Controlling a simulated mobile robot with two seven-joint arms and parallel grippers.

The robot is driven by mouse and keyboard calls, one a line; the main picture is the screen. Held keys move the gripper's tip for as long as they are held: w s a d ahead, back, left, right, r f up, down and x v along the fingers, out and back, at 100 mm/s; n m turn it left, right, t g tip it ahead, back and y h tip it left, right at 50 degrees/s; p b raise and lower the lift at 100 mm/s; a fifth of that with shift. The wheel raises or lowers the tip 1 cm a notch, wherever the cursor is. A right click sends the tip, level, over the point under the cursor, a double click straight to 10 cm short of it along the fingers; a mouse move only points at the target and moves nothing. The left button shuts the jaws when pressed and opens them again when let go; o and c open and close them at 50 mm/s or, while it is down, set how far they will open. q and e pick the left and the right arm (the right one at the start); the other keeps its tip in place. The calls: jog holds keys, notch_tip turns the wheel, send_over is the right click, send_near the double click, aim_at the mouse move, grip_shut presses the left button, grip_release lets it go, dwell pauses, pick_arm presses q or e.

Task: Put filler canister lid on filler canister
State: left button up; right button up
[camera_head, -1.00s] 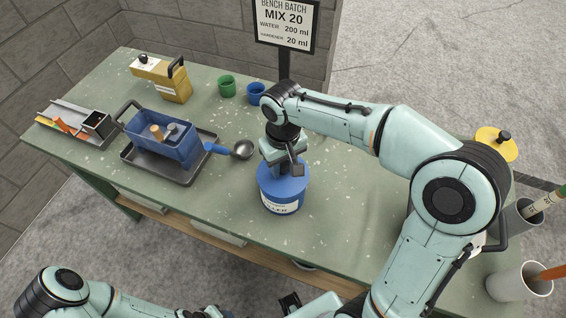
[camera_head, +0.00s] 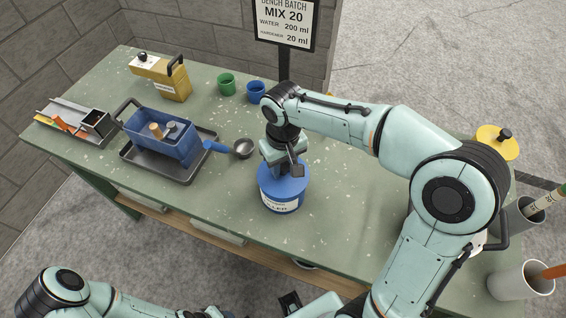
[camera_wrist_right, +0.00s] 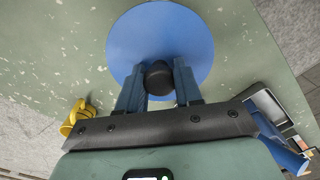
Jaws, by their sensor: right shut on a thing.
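The blue filler canister (camera_head: 281,206), with a white label, stands on the green bench. Its round blue lid (camera_head: 298,184) lies level over the canister's mouth, lined up with it. I cannot tell whether the rim is fully seated. In the right wrist view the lid (camera_wrist_right: 190,40) is a plain blue disc with a black knob (camera_wrist_right: 159,80). My right gripper (camera_head: 285,172) is above the lid, its two fingers shut on the knob from both sides; it also shows in the wrist view (camera_wrist_right: 160,88). My left arm shows at the bottom left; its gripper cannot be made out clearly.
Left of the canister are a blue scoop (camera_head: 216,147), a metal bowl end (camera_head: 243,148) and a blue tub (camera_head: 165,140) on a dark tray (camera_head: 184,178). Green (camera_head: 226,84) and blue (camera_head: 256,91) cups stand behind. The bench right of the canister is clear.

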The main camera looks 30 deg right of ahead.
jog(key=o, duration=1.1)
pick_arm(q)
jog(key=w+r+p, duration=0.2)
jog(key=r, duration=0.1)
pick_arm(e)
notch_tip(320, 180, up, 13)
jog(key=shift+r, duration=0.2)
pick_arm(q)
jog(key=shift+f, duration=0.1)
